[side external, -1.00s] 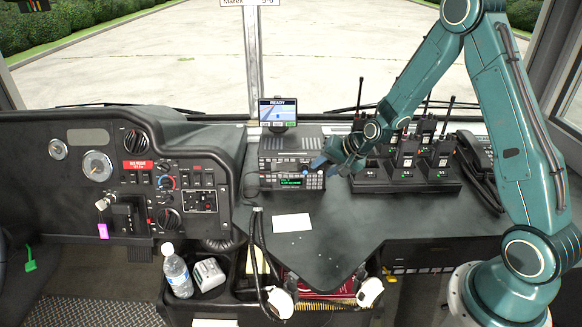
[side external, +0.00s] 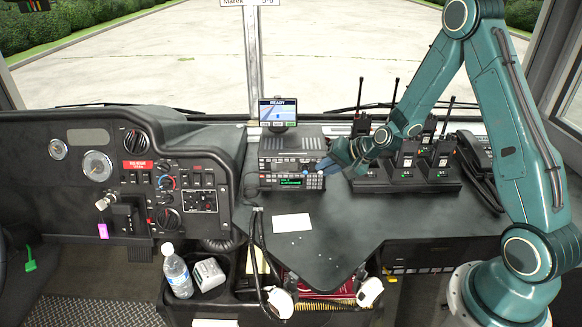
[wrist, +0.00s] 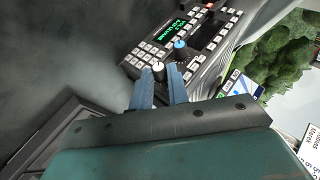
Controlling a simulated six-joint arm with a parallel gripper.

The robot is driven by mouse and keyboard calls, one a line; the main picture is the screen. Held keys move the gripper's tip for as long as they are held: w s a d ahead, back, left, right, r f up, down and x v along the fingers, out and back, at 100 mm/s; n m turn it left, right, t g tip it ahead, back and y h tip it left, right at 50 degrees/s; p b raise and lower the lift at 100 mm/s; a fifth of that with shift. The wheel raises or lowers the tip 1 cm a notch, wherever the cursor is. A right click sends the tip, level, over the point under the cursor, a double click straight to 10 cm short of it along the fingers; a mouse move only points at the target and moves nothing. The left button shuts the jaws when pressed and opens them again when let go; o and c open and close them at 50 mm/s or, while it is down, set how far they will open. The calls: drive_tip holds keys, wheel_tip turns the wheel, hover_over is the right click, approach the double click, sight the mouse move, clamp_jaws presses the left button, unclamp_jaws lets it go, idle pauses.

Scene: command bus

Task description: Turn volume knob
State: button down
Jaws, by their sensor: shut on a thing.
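The radio unit (side external: 276,181) stands on the dashboard shelf with a green lit display, and it also fills the top of the wrist view (wrist: 178,40). A dark knob with a pale top (wrist: 158,70) sticks out from its front near the keypad. My gripper (wrist: 160,79) has its two blue fingers on either side of this knob and is shut on it. In the side view my gripper (side external: 322,168) reaches the radio's right end, and the knob is hidden there.
Several handheld radios stand in a charger (side external: 400,183) to the right, close under my arm. A white card (side external: 291,223) lies on the otherwise open shelf in front.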

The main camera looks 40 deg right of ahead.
drive_tip(key=t, duration=0.1)
drive_tip(key=t+y, duration=0.1)
drive_tip(key=f+m+t+y, duration=0.1)
drive_tip(key=shift+s+d, duration=0.3)
drive_tip(key=shift+f+m+t+y, duration=0.2)
drive_tip(key=shift+m+t+y, duration=0.3)
drive_tip(key=shift+t+y, duration=0.45)
drive_tip(key=shift+t, duration=0.45)
drive_tip(key=c, duration=1.4)
unclamp_jaws()
drive_tip(key=shift+o, duration=0.2)
drive_tip(key=shift+s+d, duration=0.1)
drive_tip(key=shift+s, duration=0.05)
drive_tip(key=v, duration=1.1)
drive_tip(key=shift+s+r, duration=0.15)
drive_tip(key=shift+s, duration=0.2)
